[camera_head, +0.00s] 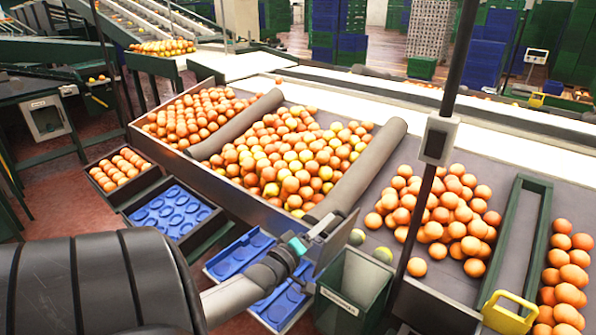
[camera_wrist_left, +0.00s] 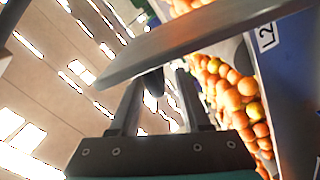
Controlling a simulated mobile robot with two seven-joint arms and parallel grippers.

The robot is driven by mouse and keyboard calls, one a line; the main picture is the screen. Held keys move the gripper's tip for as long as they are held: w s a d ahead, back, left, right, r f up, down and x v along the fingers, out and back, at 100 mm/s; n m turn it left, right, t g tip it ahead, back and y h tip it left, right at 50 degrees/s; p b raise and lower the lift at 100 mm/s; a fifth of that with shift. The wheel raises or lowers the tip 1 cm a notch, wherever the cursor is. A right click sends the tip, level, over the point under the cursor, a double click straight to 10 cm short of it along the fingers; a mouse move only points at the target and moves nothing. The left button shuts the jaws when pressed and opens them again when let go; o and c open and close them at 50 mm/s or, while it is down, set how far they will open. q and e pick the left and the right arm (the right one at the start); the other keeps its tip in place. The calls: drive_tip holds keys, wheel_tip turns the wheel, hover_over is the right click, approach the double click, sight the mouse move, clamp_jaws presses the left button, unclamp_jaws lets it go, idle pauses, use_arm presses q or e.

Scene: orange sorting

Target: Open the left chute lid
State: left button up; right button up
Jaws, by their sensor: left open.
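My left gripper (camera_head: 322,226) is at the front edge of the sorting table, near the middle of the head view. Its fingers (camera_wrist_left: 155,100) are open in the left wrist view. A grey metal plate, which looks like the chute lid (camera_wrist_left: 190,38), crosses just in front of the fingertips. In the head view a grey-blue upright panel (camera_head: 337,245) stands right beside the gripper. I cannot tell whether the fingers touch the plate, nor how far the lid is open. A white label reading L2 (camera_wrist_left: 266,37) is on the blue-grey wall at the right. My right gripper is out of view.
Oranges (camera_head: 290,165) are piled between grey padded dividers (camera_head: 365,168). Blue trays (camera_head: 240,255) lie below the table front, and a crate of oranges (camera_head: 120,170) stands further left. A green bin (camera_head: 350,290) is right of the gripper. A dark post (camera_head: 440,140) rises at the right.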

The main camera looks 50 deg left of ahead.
use_arm(q)
drive_tip(key=p+v, duration=0.1)
drive_tip(key=v, duration=1.3)
drive_tip(key=shift+s, duration=0.15)
drive_tip(key=shift+f, duration=0.15)
